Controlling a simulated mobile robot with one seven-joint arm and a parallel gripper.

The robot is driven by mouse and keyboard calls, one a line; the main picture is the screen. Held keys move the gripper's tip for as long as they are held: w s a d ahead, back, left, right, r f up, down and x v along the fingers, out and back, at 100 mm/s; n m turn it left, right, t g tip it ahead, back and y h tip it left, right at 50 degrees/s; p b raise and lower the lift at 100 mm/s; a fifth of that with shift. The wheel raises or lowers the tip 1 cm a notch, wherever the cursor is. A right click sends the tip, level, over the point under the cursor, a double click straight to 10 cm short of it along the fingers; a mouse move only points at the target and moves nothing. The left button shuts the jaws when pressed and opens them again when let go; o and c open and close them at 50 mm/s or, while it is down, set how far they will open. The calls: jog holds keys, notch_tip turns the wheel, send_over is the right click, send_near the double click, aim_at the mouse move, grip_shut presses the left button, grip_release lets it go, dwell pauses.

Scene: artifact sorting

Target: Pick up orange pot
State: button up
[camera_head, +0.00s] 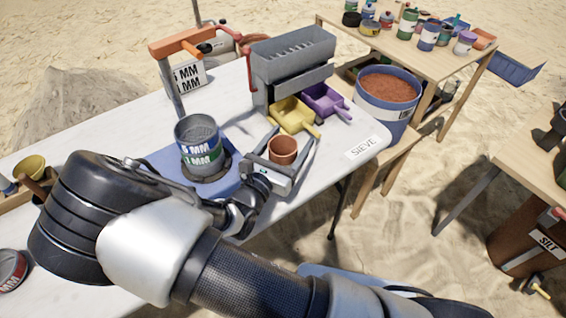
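The orange pot (283,148) is a small terracotta-coloured cup with a dark hollow top. It is upright on the white table (232,92), near its right end. My gripper (283,147) comes from the lower left, with one finger on each side of the pot. The fingers look spread, with the pot between them. I cannot tell whether either finger touches the pot. The gripper's palm hides the near lower part of the pot.
A grey labelled can (200,140) stands just left of my gripper. Behind the pot are a yellow scoop (292,114), a purple scoop (324,100) and a grey sieve box (291,62). A blue bucket of reddish soil (385,98) stands to the right. A SIEVE label (367,147) marks the table edge.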

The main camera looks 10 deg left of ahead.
jog(key=c, duration=1.3)
